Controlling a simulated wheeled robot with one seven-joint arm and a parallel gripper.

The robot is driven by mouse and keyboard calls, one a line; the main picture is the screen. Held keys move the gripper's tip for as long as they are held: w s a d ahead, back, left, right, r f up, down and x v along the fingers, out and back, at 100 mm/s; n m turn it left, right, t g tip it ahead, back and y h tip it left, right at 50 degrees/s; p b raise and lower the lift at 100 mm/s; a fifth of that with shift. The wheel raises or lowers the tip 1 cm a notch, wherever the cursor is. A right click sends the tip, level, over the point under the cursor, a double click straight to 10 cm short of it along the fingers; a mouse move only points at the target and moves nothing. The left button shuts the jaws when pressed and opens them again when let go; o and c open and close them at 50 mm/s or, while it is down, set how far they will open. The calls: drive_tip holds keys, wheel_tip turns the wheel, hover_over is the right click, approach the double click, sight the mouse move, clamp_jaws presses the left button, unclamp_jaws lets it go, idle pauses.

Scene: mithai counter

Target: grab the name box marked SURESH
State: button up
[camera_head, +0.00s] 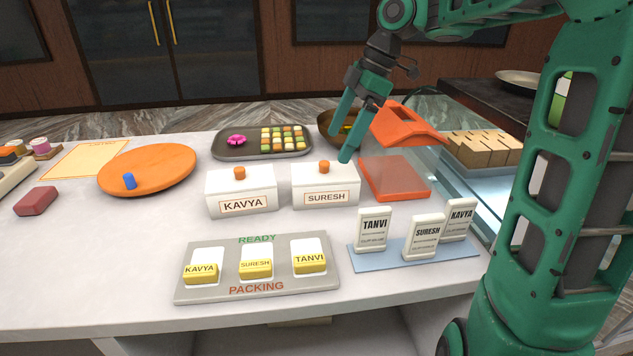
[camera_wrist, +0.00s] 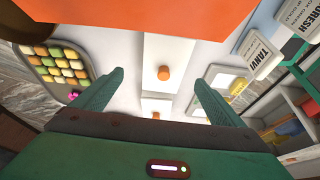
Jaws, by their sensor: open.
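The name box marked SURESH (camera_head: 325,190) is a white box with an orange knob and an orange-framed label, standing upright on the counter. My gripper (camera_head: 339,145) is open and empty, above and slightly behind it, fingers pointing down. In the wrist view, a white box (camera_wrist: 168,50), which appears to be the SURESH one, has its knob between the spread fingertips (camera_wrist: 158,80). The similar KAVYA box (camera_head: 241,194) stands just left of it, with a small gap.
A tray of sweets (camera_head: 262,143) lies behind the boxes. An orange scale (camera_head: 395,178) and glass case are close on the right. Name cards (camera_head: 373,230) and the READY PACKING board (camera_head: 257,267) are in front. The counter's front left is clear.

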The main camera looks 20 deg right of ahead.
sight(323, 176)
drive_tip(key=x, duration=0.5)
drive_tip(key=shift+w+a+f, duration=0.1)
drive_tip(key=x, duration=0.2)
drive_tip(key=s+x, duration=0.1)
drive_tip(key=x, duration=0.1)
drive_tip(key=shift+a+f, duration=0.1)
drive_tip(key=shift+f, duration=0.1)
drive_tip(key=shift+a+f, duration=0.15)
drive_tip(key=shift+f, duration=0.35)
drive_tip(key=shift+w, duration=0.1)
drive_tip(key=c, duration=1.2)
